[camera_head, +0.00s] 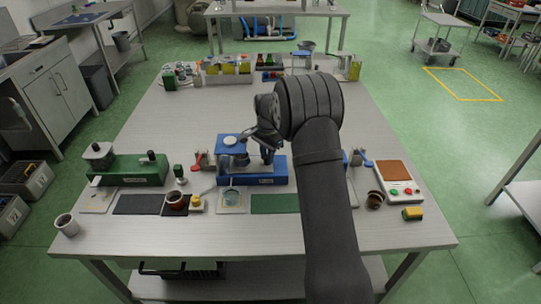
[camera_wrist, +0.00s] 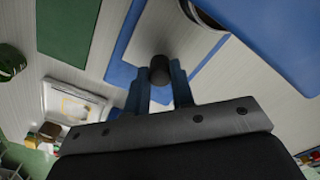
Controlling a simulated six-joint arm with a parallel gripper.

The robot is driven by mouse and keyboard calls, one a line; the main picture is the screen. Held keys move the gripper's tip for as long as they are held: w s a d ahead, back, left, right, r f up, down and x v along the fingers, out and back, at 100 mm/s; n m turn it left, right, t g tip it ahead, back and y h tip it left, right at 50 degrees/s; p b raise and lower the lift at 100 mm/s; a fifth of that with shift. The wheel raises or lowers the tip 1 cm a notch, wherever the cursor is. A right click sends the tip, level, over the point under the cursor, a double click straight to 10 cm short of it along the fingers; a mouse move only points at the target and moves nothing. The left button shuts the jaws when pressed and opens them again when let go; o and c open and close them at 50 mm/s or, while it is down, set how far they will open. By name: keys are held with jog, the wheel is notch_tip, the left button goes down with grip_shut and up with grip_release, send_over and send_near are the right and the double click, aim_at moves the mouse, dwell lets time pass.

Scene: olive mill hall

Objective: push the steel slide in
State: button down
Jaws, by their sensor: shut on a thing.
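A blue machine (camera_head: 267,180) with a round white-topped part stands near the front middle of the table. Its blue body also shows in the wrist view (camera_wrist: 128,50). In the wrist view a pale steel strip (camera_wrist: 160,32), which looks like the slide, runs between blue parts. A dark round knob (camera_wrist: 159,63) stands at the strip's near end. My gripper (camera_wrist: 160,76) is shut on this knob, one blue finger on each side. In the head view my gripper (camera_head: 267,156) is over the right part of the blue machine, and my arm partly hides it. The slide cannot be made out there.
A green machine (camera_head: 140,170) stands to the left. A white box with coloured buttons (camera_head: 400,191) is at the right. The table's middle left is clear.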

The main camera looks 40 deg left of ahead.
jog(key=c, duration=1.2)
grip_release()
jog(key=shift+c, duration=0.2)
notch_tip(320, 180, up, 18)
jog(key=shift+f, duration=0.25)
jog(key=shift+c, duration=0.4)
